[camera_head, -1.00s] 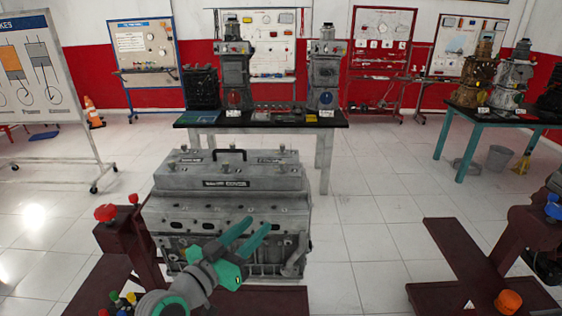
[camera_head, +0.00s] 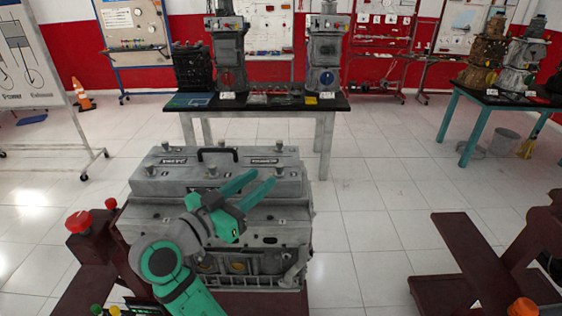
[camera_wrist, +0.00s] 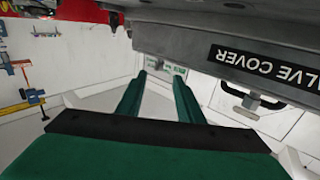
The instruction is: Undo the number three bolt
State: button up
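The engine (camera_head: 270,222) has a grey valve cover (camera_head: 225,176) with a black handle. Several small bolts stand on the cover, among them a back-left one (camera_head: 166,147), a back-right one (camera_head: 278,147), a front-left one (camera_head: 149,171) and a front-right one (camera_head: 279,171). I cannot read which is number three. My gripper (camera_head: 265,178) is open and empty, in front of the cover's right half in this picture, pointing up and right. In the wrist view its two green fingers (camera_wrist: 159,76) are apart with nothing between them. The cover (camera_wrist: 225,45) and its "VALVE COVER" label show there, upper right.
A black-topped table (camera_head: 345,103) with engine models stands behind the engine. Dark red stand parts with a red knob (camera_head: 78,221) are at left; another dark red stand (camera_head: 455,290) is at right. The white tiled floor between is clear.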

aim_at(277, 168)
jog(key=x, duration=0.8)
jog(key=shift+d, duration=0.25)
grip_shut()
